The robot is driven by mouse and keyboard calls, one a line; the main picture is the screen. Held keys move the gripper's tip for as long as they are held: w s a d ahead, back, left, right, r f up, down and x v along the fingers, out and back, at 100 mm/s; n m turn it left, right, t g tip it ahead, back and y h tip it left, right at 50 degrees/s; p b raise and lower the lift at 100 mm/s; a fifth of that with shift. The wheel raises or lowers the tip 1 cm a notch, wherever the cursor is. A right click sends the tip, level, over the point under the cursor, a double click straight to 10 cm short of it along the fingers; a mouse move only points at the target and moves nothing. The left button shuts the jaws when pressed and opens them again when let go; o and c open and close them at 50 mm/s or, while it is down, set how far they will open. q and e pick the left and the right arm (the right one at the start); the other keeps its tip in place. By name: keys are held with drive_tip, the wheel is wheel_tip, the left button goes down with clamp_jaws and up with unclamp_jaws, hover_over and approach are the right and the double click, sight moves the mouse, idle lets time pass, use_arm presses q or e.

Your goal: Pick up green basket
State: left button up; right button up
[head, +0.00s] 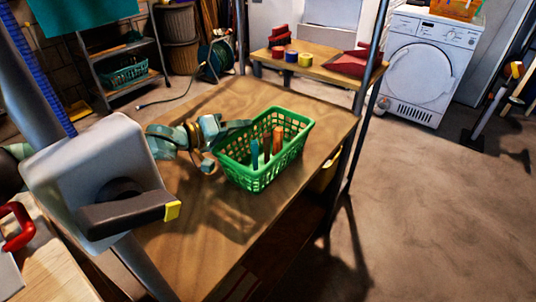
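The green basket (235,170) stands upright on a wooden workbench (195,240), near its right side. It has lattice walls and holds a few upright items, among them orange (277,140) and blue-teal (254,154) ones. My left gripper (229,143) comes in from the left and is at the basket's left side. Its teal fingers are spread, one reaching over the rear left rim and one low outside the left wall. I cannot tell whether either finger touches the basket. My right gripper is not in view.
A metal post (364,95) rises at the bench's right edge. Behind stands a second table (320,70) with red bins and tape rolls. A white dryer (425,65) is at the back right. The floor (450,210) to the right is clear.

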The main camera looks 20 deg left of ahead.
use_arm(q)
drive_tip(key=shift+r, duration=0.15)
clamp_jaws()
idle(1.2)
